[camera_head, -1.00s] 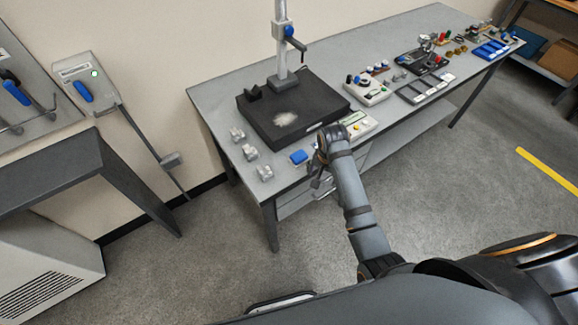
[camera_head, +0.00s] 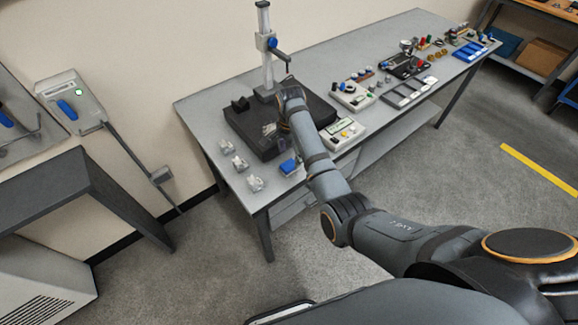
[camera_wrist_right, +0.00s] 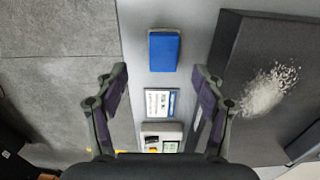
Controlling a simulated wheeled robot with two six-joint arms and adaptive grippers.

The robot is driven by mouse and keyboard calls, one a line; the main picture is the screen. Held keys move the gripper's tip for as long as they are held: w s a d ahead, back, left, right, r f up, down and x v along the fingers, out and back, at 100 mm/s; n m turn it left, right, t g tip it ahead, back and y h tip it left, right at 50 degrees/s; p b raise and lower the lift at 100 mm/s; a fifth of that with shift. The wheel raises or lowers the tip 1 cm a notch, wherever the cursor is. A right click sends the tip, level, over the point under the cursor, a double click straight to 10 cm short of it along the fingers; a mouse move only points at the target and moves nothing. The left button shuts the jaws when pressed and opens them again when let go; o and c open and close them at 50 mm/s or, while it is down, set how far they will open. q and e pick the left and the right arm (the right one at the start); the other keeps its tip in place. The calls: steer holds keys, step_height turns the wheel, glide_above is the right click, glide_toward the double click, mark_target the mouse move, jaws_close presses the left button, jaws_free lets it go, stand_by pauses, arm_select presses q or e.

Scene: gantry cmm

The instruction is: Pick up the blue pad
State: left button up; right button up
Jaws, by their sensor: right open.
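The blue pad (camera_head: 288,166) lies on the grey workbench near its front edge, just in front of the black plate. In the right wrist view the blue pad (camera_wrist_right: 164,52) is a blue rectangular block with a pale strip along its far edge. My right gripper (camera_head: 273,138) is above the bench, over the front edge of the black plate and close to the pad. In the right wrist view its two fingers (camera_wrist_right: 160,76) are wide apart with nothing between them, and the pad shows beyond the tips. My left gripper is out of view.
The black plate (camera_head: 245,130) carries an upright post (camera_head: 265,50). Several small grey blocks (camera_head: 240,163) stand left of the pad. A keypad device (camera_head: 343,134) sits to its right. A white-and-blue label card (camera_wrist_right: 161,103) lies beside the pad in the wrist view.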

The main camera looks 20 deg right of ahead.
mark_target(289, 165)
steer(key=shift+w+a+f+p, duration=0.15)
steer(key=shift+f+p, duration=0.15)
steer(key=shift+f, duration=1.25)
steer(key=shift+w+d+f+p, duration=0.1)
steer(key=shift+f+p, duration=0.15)
steer(key=shift+f, duration=1.25)
steer(key=shift+a, duration=0.1)
steer(key=c, duration=1.2)
steer(key=shift+r, duration=0.2)
